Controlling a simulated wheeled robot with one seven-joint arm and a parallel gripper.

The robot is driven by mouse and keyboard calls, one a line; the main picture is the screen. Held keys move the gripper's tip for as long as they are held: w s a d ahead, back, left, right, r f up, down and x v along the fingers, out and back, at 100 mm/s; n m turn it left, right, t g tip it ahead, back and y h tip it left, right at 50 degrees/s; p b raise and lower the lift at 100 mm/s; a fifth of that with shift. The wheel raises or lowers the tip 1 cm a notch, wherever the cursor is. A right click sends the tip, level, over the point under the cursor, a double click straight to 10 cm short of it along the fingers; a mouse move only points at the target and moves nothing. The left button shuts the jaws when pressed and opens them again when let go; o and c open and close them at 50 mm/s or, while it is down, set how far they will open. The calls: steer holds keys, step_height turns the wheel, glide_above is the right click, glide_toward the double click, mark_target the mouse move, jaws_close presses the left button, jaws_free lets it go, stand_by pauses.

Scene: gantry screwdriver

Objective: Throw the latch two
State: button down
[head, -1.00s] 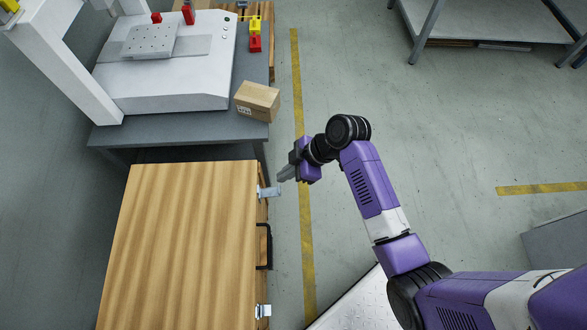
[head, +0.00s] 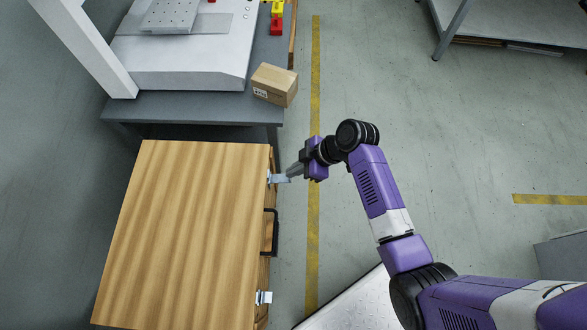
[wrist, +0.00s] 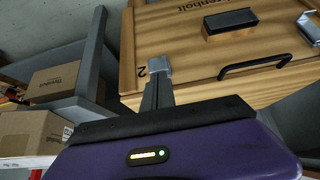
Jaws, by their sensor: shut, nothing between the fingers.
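The wooden case (head: 185,230) has two metal latches on its right side. Latch two (head: 277,179) is at the far end; in the wrist view its pale metal plate (wrist: 158,65) sits beside a printed "2". The latch juts outward from the case side. My gripper (head: 292,174) is shut and empty, with its fingertips right at the outer end of that latch. In the wrist view the closed fingers (wrist: 157,92) overlap the lower part of the latch. I cannot tell whether they touch it.
A black handle (head: 271,232) and the other latch (head: 263,297) are on the same case side. A grey workbench (head: 190,106) with a cardboard box (head: 274,84) stands beyond the case. The floor to the right of the yellow line (head: 315,100) is clear around my arm.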

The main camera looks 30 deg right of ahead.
steer(key=shift+s+d+f+y+b, duration=0.1)
steer(key=shift+d+f+y+b, duration=0.05)
steer(key=shift+f+y+b, duration=0.2)
steer(key=shift+s+d+f+t+y+b, duration=0.15)
steer(key=shift+d+f+t+y+b, duration=0.2)
steer(key=shift+b, duration=0.3)
step_height(320, 180, down, 11)
steer(key=t+y+b, duration=0.2)
steer(key=b, duration=1)
steer(key=shift+s+y+b, duration=0.15)
steer(key=shift+y+b, duration=0.15)
steer(key=shift+r, duration=0.1)
stand_by(0.5)
steer(key=shift+r+p, duration=0.65)
steer(key=shift+r, duration=0.1)
